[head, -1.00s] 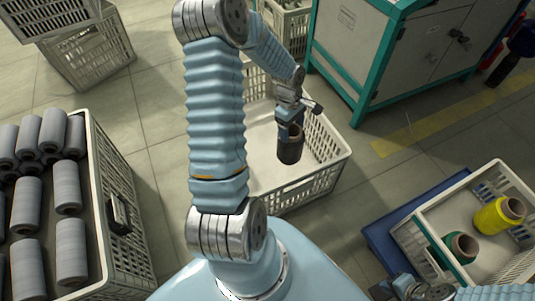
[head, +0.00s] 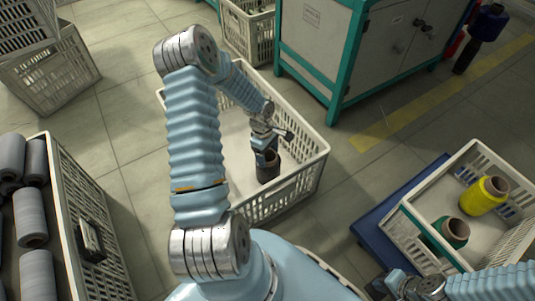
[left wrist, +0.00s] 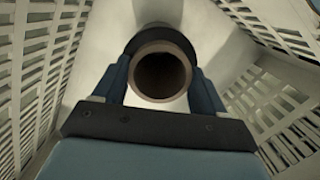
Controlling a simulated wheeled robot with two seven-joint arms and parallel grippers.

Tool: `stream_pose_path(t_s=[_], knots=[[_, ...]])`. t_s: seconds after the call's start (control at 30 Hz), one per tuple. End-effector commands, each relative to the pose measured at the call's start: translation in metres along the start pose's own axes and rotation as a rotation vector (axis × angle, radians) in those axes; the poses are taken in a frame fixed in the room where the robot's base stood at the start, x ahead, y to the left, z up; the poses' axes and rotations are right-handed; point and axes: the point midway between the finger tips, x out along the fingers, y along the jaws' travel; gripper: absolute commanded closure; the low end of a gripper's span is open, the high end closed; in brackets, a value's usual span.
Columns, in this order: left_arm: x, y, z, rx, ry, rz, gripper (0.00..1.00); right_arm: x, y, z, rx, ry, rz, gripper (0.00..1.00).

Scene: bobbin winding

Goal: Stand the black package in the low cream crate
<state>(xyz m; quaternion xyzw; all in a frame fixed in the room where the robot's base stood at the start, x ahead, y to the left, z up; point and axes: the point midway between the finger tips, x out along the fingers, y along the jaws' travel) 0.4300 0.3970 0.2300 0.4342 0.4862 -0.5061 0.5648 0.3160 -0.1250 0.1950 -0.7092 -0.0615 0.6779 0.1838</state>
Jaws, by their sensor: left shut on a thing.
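The black package (head: 268,168) is a dark cylinder with a brown tube core. It stands roughly upright inside the low cream crate (head: 290,190), towards its right side. My left gripper (head: 266,152) is shut on it from above. In the left wrist view the package (left wrist: 163,47) sits between the two blue fingers (left wrist: 162,85), its open tube end facing the camera. I cannot tell whether its base touches the crate floor. My right gripper (head: 394,284) is at the lower right edge, and its fingers are not clear.
A crate of grey packages (head: 75,225) stands at left. A cream crate (head: 470,225) with a yellow package (head: 484,196) and a green package (head: 452,232) stands on a blue base (head: 372,225) at right. A grey-and-teal cabinet (head: 355,50) stands behind. The cream crate around the package looks otherwise empty.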

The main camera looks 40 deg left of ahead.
Motion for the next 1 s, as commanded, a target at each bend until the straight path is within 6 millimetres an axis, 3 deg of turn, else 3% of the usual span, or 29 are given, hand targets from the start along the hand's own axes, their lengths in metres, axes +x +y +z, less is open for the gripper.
stream_pose_path(t_s=[0.23, 0.27, 0.4, 0.77, 1.0], knots=[[0.003, 0.001, 0.000, 0.001, 0.001, 0.001, 0.92, 0.004, 0.001, 0.000, 0.000, -0.001, -0.001, 1.00], [0.002, 0.000, 0.000, 0.001, 0.000, 0.001, 0.26, 0.003, 0.001, 0.000, 0.000, -0.001, -0.001, 1.00], [0.001, 0.000, 0.000, 0.001, 0.000, 0.001, 0.04, 0.002, 0.000, 0.000, 0.000, -0.001, -0.001, 1.00], [-0.005, 0.000, 0.000, 0.000, 0.000, 0.001, 0.03, -0.003, -0.001, 0.000, 0.000, 0.000, 0.000, 1.00], [-0.052, 0.001, 0.000, -0.001, 0.004, 0.005, 0.03, -0.011, -0.003, -0.001, 0.001, 0.003, 0.002, 1.00]])
